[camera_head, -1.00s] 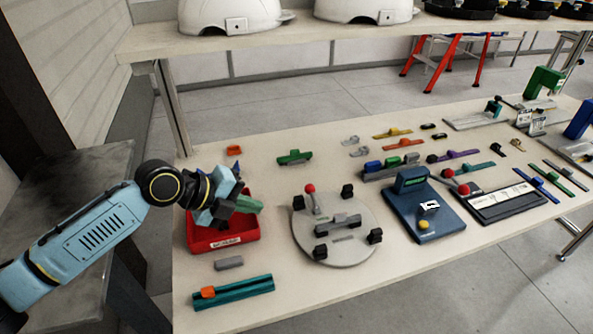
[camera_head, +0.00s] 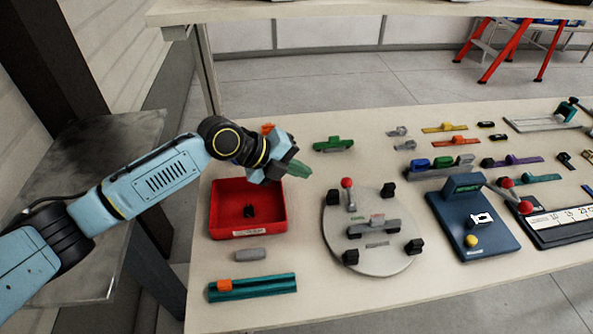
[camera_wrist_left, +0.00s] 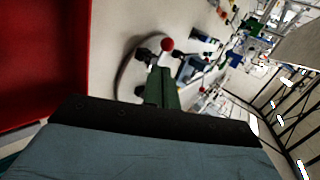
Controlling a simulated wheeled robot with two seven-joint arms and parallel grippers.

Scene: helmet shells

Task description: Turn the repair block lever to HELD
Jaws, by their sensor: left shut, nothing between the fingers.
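A round grey plate (camera_head: 340,255) lies on the bench with black clamps around its edge and a grey block (camera_head: 374,229) across its middle. A lever with a red ball knob (camera_head: 347,183) stands near its back edge, with small green and pink labels nearby, too small to read. The red knob also shows in the left wrist view (camera_wrist_left: 167,45). My left gripper (camera_head: 299,170) is shut and empty, with green fingers, above the back right corner of the red bin, left of and apart from the lever. Its fingers (camera_wrist_left: 161,88) point toward the plate in the wrist view. My right gripper is not visible.
The red bin (camera_head: 226,232) holds a small black piece. A grey piece (camera_head: 251,255) and a teal rail (camera_head: 270,288) lie in front. A blue device (camera_head: 480,225) stands right of the plate, with more red knobs (camera_head: 525,207) beyond. A green part (camera_head: 333,145) lies behind.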

